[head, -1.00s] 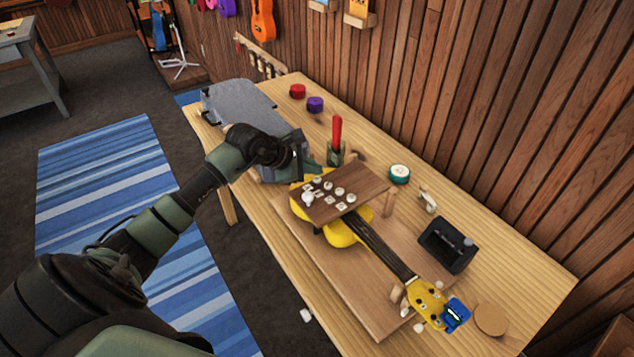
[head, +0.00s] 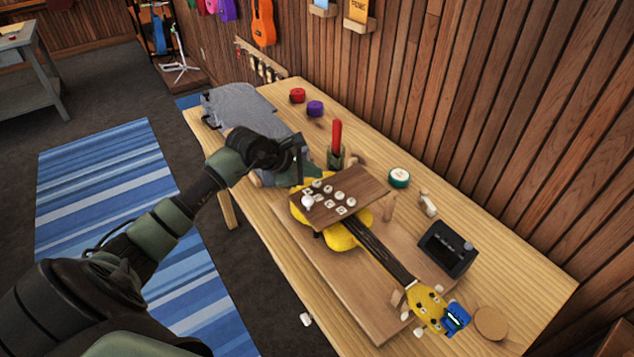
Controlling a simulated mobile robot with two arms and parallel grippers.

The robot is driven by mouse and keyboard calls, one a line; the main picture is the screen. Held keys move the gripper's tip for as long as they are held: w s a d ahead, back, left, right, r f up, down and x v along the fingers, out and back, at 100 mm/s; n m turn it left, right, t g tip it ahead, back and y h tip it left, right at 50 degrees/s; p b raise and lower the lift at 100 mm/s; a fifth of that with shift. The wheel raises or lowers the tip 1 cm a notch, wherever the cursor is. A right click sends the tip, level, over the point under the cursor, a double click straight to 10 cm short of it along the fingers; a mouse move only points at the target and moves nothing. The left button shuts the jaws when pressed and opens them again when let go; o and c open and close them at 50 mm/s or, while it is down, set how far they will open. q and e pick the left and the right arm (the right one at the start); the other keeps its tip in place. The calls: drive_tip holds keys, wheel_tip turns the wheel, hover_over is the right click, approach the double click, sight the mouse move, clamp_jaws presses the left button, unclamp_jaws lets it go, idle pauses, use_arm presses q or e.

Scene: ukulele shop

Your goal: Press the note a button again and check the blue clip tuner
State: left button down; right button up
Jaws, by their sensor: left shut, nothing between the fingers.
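A brown board with several white round buttons and small labels (head: 361,184) stands over the body of a yellow ukulele (head: 343,237). The button lettering is too small to read. My left gripper (head: 315,172) is shut and empty at the far left edge of the board; I cannot tell if it touches a button. The blue clip tuner (head: 456,318) sits on the ukulele's headstock, and its small screen shows a light greenish mark. My right gripper is not in view.
The ukulele lies on a wooden work board (head: 300,240) on the table. A black box device (head: 447,248), a teal round tin (head: 399,177), a red-handled tool in a holder (head: 337,140) and a cork disc (head: 491,323) stand around it. A grey case (head: 240,105) lies at the far left.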

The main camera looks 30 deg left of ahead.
sight(314, 184)
use_arm(q)
drive_tip(key=shift+f, duration=0.1)
idle(0.8)
drive_tip(key=shift+f+b, duration=0.35)
drive_tip(key=shift+b, duration=0.25)
drive_tip(key=shift+f+b, duration=0.55)
drive_tip(key=shift+b, duration=0.05)
idle(0.5)
idle(0.3)
drive_tip(key=shift+r+p, duration=0.45)
drive_tip(key=shift+r, duration=0.55)
drive_tip(key=shift+r+p, duration=1.2)
drive_tip(key=shift+r, duration=1.3)
